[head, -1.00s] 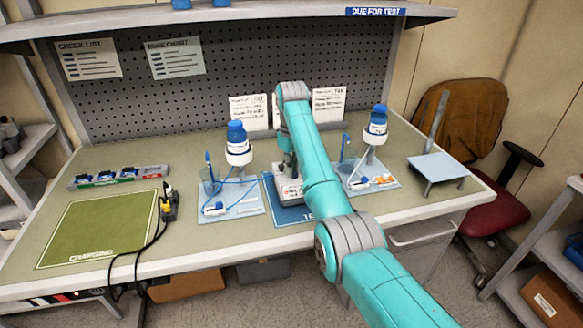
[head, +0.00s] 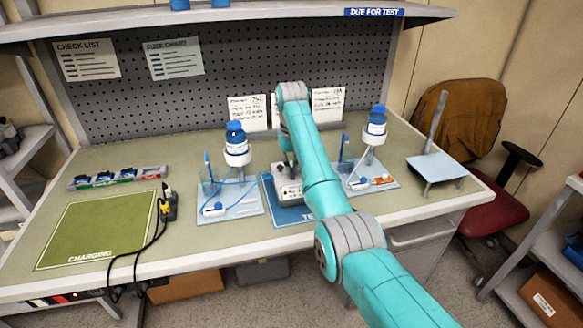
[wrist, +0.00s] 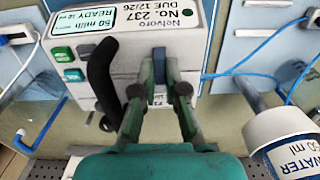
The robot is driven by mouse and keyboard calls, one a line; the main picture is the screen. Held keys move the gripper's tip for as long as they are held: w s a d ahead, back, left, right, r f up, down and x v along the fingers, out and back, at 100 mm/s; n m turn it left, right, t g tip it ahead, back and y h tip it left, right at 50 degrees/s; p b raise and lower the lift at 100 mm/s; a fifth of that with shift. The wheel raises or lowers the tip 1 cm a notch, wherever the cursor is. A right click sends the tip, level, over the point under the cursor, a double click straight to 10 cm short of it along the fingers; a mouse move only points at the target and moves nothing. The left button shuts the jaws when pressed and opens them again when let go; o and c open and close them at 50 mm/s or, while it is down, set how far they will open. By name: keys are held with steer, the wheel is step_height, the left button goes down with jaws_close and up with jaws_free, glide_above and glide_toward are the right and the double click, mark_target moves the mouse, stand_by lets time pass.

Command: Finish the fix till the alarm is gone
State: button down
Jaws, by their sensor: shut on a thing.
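The white infusion pump (head: 289,190) is at the back of the blue test mat (head: 290,215), partly hidden by my arm. In the wrist view the pump (wrist: 215,22) carries the label "NO. 237" and "DUE 12/26". Its green display (wrist: 92,19) reads "50 ml/h READY". Two green buttons (wrist: 73,75) and a black lever (wrist: 102,75) are on its face. My gripper (wrist: 160,82) is shut on a narrow blue-grey part of the pump, beside the lever.
Stands with blue-capped bottles are left (head: 237,148) and right (head: 376,130) of the pump, with blue tubing close by. A green charging mat (head: 95,230), a plug with black cables (head: 168,205) and a small tray (head: 118,178) lie left. A grey platform (head: 437,167) stands right.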

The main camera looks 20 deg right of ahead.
stand_by(0.3)
steer(key=c, duration=1.2)
jaws_free()
